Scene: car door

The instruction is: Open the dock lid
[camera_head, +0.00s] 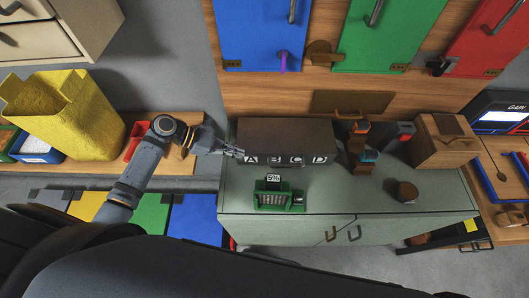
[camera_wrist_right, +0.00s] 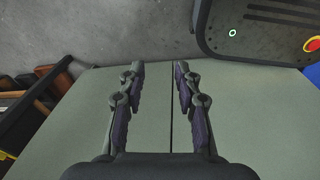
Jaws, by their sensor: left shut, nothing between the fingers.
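The dock (camera_head: 308,159), marked A, B, C, D along its front, stands at the back of the grey-green cabinet top in the head view. Its dark brown lid (camera_head: 285,132) looks down over it. My left gripper (camera_head: 240,153) is shut and empty at the dock's front left corner, beside the letter A. I cannot tell whether it touches the lid. My right gripper (camera_wrist_right: 160,70) shows in the right wrist view, open and empty, over the plain grey-green cabinet surface. It is not seen in the head view.
A small green device (camera_head: 272,203) with a 5% display stands before the dock. A robot-like figure (camera_head: 358,145), a wooden box (camera_head: 443,140) and a round brown piece (camera_head: 404,191) are to the right. A yellow bin (camera_head: 85,115) is at left. The front cabinet top is mostly clear.

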